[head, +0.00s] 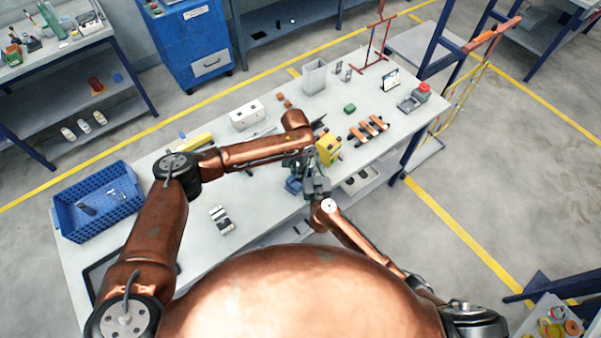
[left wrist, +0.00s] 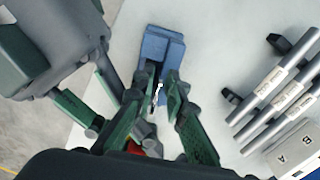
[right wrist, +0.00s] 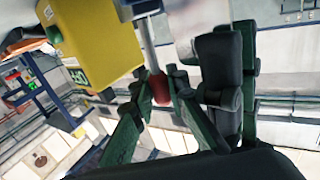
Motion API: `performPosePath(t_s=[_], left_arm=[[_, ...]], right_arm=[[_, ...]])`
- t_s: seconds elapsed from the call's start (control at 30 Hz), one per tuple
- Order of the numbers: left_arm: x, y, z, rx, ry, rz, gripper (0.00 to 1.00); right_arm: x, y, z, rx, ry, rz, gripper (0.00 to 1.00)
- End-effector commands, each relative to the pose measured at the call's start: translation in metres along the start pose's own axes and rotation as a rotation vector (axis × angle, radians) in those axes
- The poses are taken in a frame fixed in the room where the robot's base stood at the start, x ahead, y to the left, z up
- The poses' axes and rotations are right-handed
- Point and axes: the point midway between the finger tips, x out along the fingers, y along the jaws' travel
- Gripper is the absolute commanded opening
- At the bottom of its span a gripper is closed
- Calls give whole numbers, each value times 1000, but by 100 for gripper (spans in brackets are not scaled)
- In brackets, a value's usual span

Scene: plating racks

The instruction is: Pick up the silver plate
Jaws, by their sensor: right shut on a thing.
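I cannot tell for sure which one is the silver plate. My left gripper (left wrist: 158,88) is over a blue slotted block (left wrist: 163,46), its fingertips apart, with a small silver piece showing between them. My right gripper (right wrist: 159,86) is shut on a red-ended part at the end of a pale rod (right wrist: 149,40). In the head view both grippers are close together (head: 316,182).
A yellow box (head: 328,148) stands close to both grippers. A blue crate (head: 98,200) is at the table's left end. Copper bars (head: 368,128) lie on a rack to the right. A white box (head: 246,114) and a grey bin (head: 314,76) stand along the back.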

Motion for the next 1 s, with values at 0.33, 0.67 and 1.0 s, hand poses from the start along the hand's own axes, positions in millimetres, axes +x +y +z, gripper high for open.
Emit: performPosePath(t_s=[0.33,0.67,1.0], left_arm=[[7,0,0,0,1,0,11],[7,0,0,0,1,0,0],[7,-1,0,0,2,-1,0]], right_arm=[[0,0,1,-1,-1,1,0],[0,0,1,-1,-1,1,0],[0,1,0,-1,-1,1,0]])
